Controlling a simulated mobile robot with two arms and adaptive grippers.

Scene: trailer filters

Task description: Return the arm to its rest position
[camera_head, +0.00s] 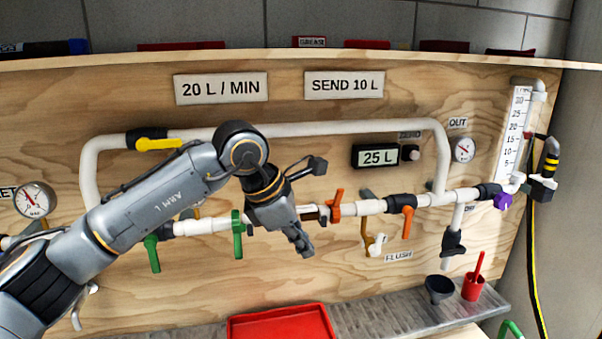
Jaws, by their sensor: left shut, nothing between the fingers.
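My left arm comes in from the lower left and reaches up in front of the plywood panel (330,265). My left gripper (305,250) hangs from it, pointing down and right, with its fingers together and nothing between them. It overlaps the lower white pipe in the picture, between the green-handled valve (238,235) and an orange-handled valve (336,205). I cannot tell whether it touches the pipe. My right gripper is not in view.
The upper pipe loop (300,130) carries a yellow-handled valve (160,144). A display (377,157) reads 25 L. Below, a metal shelf (375,318) holds a red tray (281,325), a dark funnel (438,290) and a red cup (473,289). The panel's lower middle is bare.

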